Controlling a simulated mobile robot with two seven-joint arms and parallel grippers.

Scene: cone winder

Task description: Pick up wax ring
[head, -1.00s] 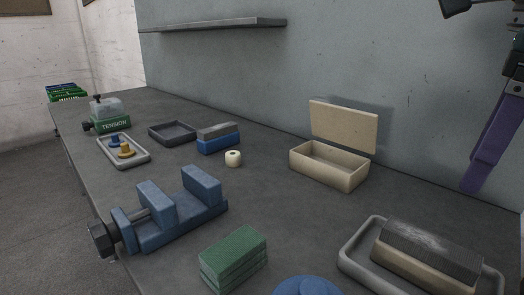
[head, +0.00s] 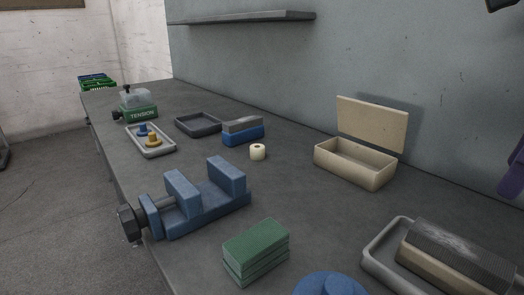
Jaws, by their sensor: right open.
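The wax ring (head: 257,152) is a small cream ring with a dark hole in its top. It stands on the grey bench top, in front of the blue and grey block and left of the cream box. Only purple and dark parts of my right gripper (head: 512,178) show, cut off by the right edge. It is open, far to the right of the ring and apart from it. My left gripper is out of view.
An open cream box (head: 354,165) stands right of the ring. A blue vise (head: 195,205) and green blocks (head: 256,252) are nearer. A grey tray (head: 388,262) holds a ridged brush-like block. A blue and grey block (head: 243,132) is close behind the ring.

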